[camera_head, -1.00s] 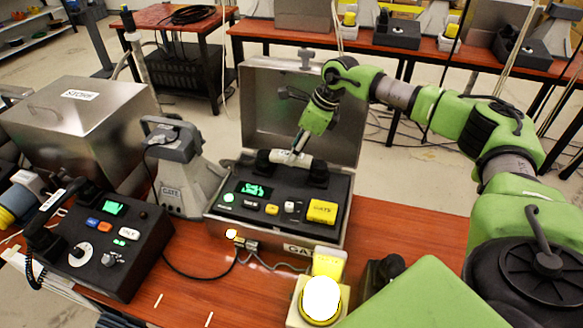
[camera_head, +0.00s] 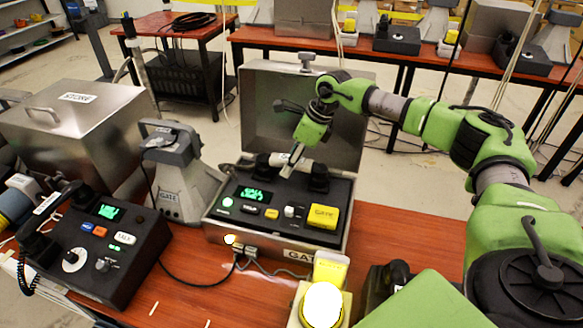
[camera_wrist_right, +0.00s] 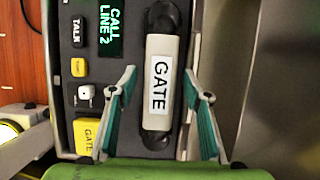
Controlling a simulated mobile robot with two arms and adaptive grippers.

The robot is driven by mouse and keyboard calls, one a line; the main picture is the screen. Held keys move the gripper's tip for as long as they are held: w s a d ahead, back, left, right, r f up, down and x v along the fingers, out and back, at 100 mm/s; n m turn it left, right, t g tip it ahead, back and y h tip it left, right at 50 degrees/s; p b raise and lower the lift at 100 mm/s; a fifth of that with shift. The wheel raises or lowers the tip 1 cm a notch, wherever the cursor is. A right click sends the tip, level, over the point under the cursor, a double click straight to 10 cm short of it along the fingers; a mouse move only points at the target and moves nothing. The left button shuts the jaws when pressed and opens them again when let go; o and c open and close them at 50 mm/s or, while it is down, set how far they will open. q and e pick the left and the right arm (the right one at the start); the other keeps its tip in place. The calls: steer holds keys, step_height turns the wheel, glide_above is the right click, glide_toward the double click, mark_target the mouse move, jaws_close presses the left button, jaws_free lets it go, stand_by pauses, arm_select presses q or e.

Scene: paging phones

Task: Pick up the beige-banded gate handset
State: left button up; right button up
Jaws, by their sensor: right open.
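The gate handset (camera_head: 305,165) lies in its cradle on the dark panel of the open metal gate case (camera_head: 213,231). In the right wrist view the handset (camera_wrist_right: 162,50) has a pale beige body, dark ends and a white "GATE" label. My right gripper (camera_wrist_right: 159,72) is open, with one finger on each side of the handset and visible gaps between. In the head view my right gripper (camera_head: 291,168) hides part of the handset. I cannot tell how far down the fingers reach beside it. My left gripper is not in view.
The case lid (camera_head: 262,100) stands open behind the handset. A grey gate horn (camera_head: 180,180) stands left of the case. A dark phone unit (camera_head: 112,245) with its own handset sits at the left. A yellow-topped beacon (camera_head: 322,300) stands in front.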

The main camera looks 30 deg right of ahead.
jaws_close()
steer(key=shift+r, duration=0.1)
